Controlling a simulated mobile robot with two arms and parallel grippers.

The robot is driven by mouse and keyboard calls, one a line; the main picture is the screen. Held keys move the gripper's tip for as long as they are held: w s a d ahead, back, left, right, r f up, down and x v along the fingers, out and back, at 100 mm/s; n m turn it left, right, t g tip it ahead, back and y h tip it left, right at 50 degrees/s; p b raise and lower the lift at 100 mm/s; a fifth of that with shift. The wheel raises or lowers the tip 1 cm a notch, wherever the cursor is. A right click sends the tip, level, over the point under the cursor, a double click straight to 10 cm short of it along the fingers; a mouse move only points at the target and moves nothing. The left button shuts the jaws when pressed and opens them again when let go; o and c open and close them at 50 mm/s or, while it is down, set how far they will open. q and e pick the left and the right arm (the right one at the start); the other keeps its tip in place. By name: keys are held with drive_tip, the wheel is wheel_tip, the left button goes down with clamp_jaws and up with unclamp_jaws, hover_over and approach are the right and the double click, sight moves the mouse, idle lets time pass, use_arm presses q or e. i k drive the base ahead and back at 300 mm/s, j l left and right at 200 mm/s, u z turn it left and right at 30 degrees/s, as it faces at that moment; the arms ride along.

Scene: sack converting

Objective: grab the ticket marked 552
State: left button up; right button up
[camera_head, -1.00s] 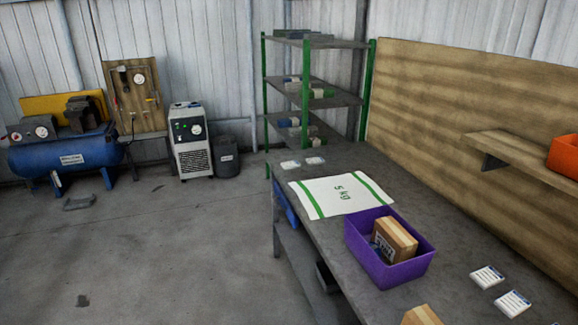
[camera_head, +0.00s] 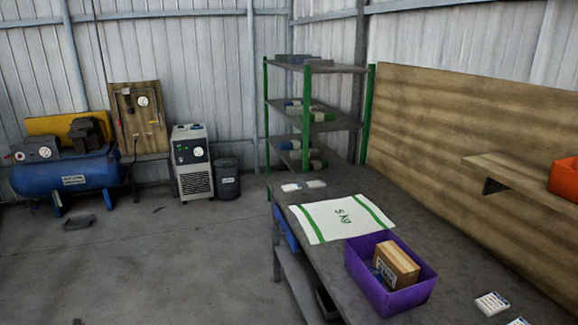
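Another ticket (camera_head: 492,304) lies near the front right, and part of one more (camera_head: 519,321) shows at the bottom edge. Their print is too small to read, so I cannot tell which is marked 552. Neither of my grippers is in view.
A purple bin (camera_head: 391,293) holding a cardboard box (camera_head: 397,264) stands on the bench. A white 5 kg sack (camera_head: 342,219) lies flat behind it. A wall shelf (camera_head: 520,178) with an orange bin (camera_head: 565,179) overhangs the right side. The floor at left is mostly open.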

sight(291, 188)
drive_tip(key=i+j+z, duration=0.1)
drive_tip(key=z, duration=0.4)
drive_tip(key=i+j+z, duration=0.2)
drive_tip(key=z, duration=0.25)
drive_tip(key=i+j+z, duration=0.15)
drive_tip(key=z, duration=0.35)
drive_tip(key=i+j+z, duration=0.2)
drive_tip(key=j+z, duration=0.15)
drive_tip(key=j, duration=0.75)
drive_tip(key=i+j+z, duration=0.1)
drive_tip(key=j+z, duration=0.2)
drive_tip(key=j, duration=0.8)
drive_tip(key=j+z, duration=0.35)
drive_tip(key=j, duration=0.75)
drive_tip(key=k, duration=0.05)
